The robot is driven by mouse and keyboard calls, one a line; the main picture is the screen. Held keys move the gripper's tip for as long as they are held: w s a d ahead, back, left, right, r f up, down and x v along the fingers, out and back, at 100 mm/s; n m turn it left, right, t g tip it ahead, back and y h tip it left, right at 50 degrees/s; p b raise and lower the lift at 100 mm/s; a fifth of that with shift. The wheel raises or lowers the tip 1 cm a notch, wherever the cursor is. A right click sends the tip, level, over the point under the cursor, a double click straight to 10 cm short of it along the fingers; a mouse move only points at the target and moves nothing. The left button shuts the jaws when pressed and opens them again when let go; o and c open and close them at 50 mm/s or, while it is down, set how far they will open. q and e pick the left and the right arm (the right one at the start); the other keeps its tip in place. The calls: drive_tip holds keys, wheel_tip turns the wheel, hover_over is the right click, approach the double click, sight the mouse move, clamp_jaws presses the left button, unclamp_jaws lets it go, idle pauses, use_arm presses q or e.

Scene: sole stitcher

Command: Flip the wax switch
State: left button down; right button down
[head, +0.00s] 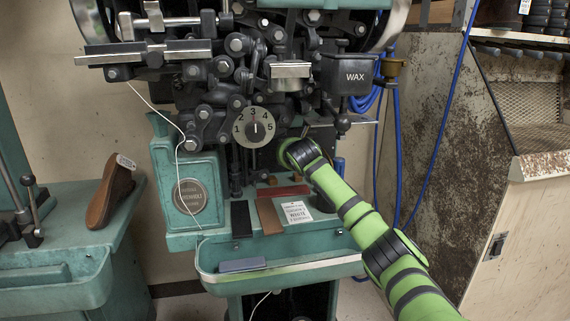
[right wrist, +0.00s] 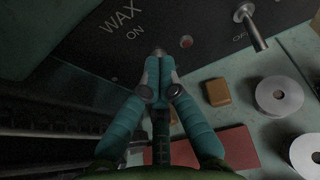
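The wax switch is a metal toggle lever (right wrist: 252,28) with a rounded end, on a dark panel (right wrist: 205,20) in the right wrist view. The panel reads "WAX" and "ON" at left and a partly covered "OF" at right; the lever is on the "OF" side. A small reddish round spot (right wrist: 186,41) lies between the labels. My right gripper (right wrist: 158,62) has its teal fingers together at the tips, by the panel, left of the lever and apart from it. In the head view my green right arm reaches the machine and its wrist hides the fingers. My left gripper is not in view.
The head view shows a green stitching machine with a numbered dial (head: 253,127), a dark WAX pot (head: 347,75) and a front tray (head: 290,271). A brown shoe (head: 110,192) stands at left. White spools (right wrist: 279,96) and an orange-brown block (right wrist: 216,92) lie near my gripper.

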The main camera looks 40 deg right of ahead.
drive_tip(key=shift+f, duration=0.15)
drive_tip(key=shift+a+f+b, duration=0.2)
drive_tip(key=shift+f+b, duration=0.4)
drive_tip(key=shift+b, duration=0.15)
drive_tip(key=shift+s+a+b, duration=0.45)
drive_tip(key=shift+s+b, duration=0.05)
drive_tip(key=shift+s, duration=0.15)
drive_tip(key=b+v, duration=0.3)
drive_tip(key=v, duration=0.5)
drive_tip(key=shift+r, duration=0.4)
drive_tip(key=shift+d, duration=0.1)
